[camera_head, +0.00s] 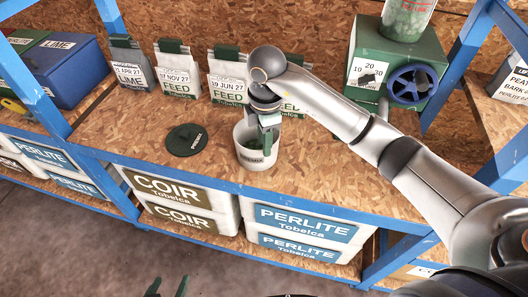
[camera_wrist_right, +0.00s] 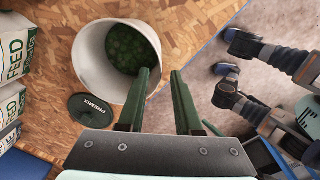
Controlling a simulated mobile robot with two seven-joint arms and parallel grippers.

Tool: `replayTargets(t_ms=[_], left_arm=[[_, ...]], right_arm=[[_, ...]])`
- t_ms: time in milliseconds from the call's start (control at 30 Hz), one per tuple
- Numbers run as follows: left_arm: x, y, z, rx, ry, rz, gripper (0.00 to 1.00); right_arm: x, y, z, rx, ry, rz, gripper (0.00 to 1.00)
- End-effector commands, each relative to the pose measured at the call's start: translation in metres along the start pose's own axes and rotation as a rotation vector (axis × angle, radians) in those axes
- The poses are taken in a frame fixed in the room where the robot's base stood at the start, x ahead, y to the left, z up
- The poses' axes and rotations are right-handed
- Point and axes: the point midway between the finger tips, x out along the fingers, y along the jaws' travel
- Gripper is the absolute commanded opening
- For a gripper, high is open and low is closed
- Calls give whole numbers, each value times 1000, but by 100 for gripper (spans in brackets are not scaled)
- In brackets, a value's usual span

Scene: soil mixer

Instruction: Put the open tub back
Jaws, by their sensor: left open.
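The open white tub (camera_head: 244,157) stands upright on the wooden shelf, with dark green stuff inside. My right gripper (camera_head: 268,140) points down at the tub's right rim. In the right wrist view, the tub (camera_wrist_right: 90,62) is at the upper left and my right gripper (camera_wrist_right: 163,72) has its green fingers apart. The left finger overlaps the rim and the other is outside it; I cannot tell if either touches. A dark round lid (camera_head: 187,139) lies flat left of the tub; it also shows in the wrist view (camera_wrist_right: 92,110). My left gripper (camera_head: 167,288) is open and empty, low in front of the shelf.
Several feed bags (camera_head: 176,72) line the back of the shelf. A green machine with a blue handwheel (camera_head: 412,85) stands at the back right. A blue bin (camera_head: 67,72) is at the left. Perlite sacks (camera_head: 308,222) lie below. Bare shelf surrounds the lid.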

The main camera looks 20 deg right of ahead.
Motion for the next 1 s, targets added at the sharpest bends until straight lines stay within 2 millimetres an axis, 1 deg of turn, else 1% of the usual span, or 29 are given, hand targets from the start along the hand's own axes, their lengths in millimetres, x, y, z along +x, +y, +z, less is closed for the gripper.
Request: replayTargets(t_ms=[33, 100, 200, 300, 433, 1000], left_arm=[[-1, -1, 0, 0, -2, -2, 75], [-1, -1, 1, 0, -3, -3, 75], [-2, -2, 2, -1, -6, -4, 75], [-3, -2, 3, -1, -6, -5, 75], [-3, -2, 4, -2, -6, -5, 75], [-4, -1, 2, -3, -5, -5, 75]], right_arm=[[-12, 1, 0, 1, 0, 5, 33], [-24, 1, 0, 0, 0, 3, 33], [-37, 0, 0, 0, -1, 1, 33], [-44, 0, 0, 0, 0, 1, 33], [-47, 0, 0, 0, 0, 0, 33], [-46, 0, 0, 0, 0, -1, 33]])
